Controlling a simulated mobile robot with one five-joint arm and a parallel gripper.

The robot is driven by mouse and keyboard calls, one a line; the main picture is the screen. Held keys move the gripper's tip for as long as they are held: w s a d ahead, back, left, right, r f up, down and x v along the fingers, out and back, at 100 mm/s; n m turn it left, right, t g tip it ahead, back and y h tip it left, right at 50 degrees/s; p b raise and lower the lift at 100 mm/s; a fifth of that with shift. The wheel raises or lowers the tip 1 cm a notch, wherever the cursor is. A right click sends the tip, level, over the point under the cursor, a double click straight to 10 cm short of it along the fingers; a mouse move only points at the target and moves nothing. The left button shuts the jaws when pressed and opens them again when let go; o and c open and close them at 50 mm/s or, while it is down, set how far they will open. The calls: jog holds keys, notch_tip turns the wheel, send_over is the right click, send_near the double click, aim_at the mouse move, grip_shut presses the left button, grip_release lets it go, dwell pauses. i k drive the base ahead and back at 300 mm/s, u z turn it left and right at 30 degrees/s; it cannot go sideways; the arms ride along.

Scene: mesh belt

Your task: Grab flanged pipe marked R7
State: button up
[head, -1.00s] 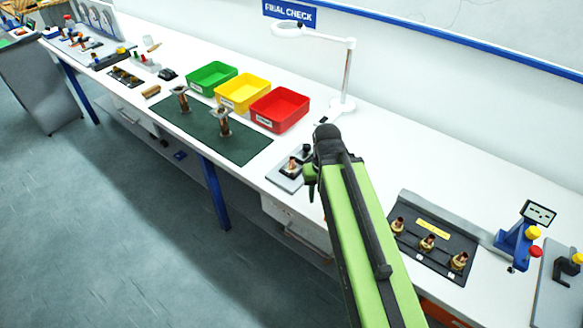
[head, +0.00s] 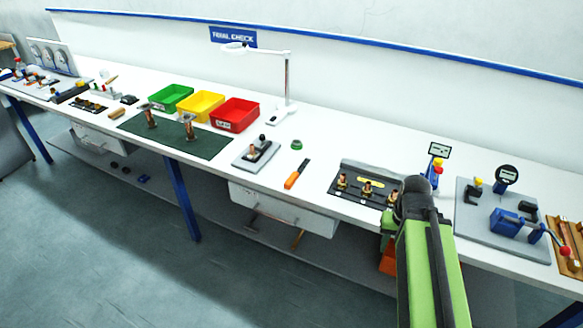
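Two copper-coloured flanged pipes stand upright on the dark green mat (head: 212,147) on the long white bench, left of the middle. One is the left flanged pipe (head: 151,118), the other the right flanged pipe (head: 189,128). Each has a wider, greyish flange at the top. No R7 marking is readable on either at this size. My green and black arm rises at the lower right, well away from both pipes. The fingers of my gripper are not visible; the arm's far end is hidden behind its own upper joint.
Green (head: 170,98), yellow (head: 200,106) and red (head: 235,115) bins stand behind the mat. Right of it are a grey fixture (head: 256,156), an orange-handled tool (head: 292,180) and a black rack (head: 350,192) with copper fittings. A magnifier lamp (head: 287,80) stands behind. The floor in front is clear.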

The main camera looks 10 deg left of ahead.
aim_at(253, 154)
jog(key=u, duration=0.65)
jog(key=i, duration=0.5)
jog(key=u, duration=0.95)
jog(key=i, duration=1.3)
jog(key=u, duration=1)
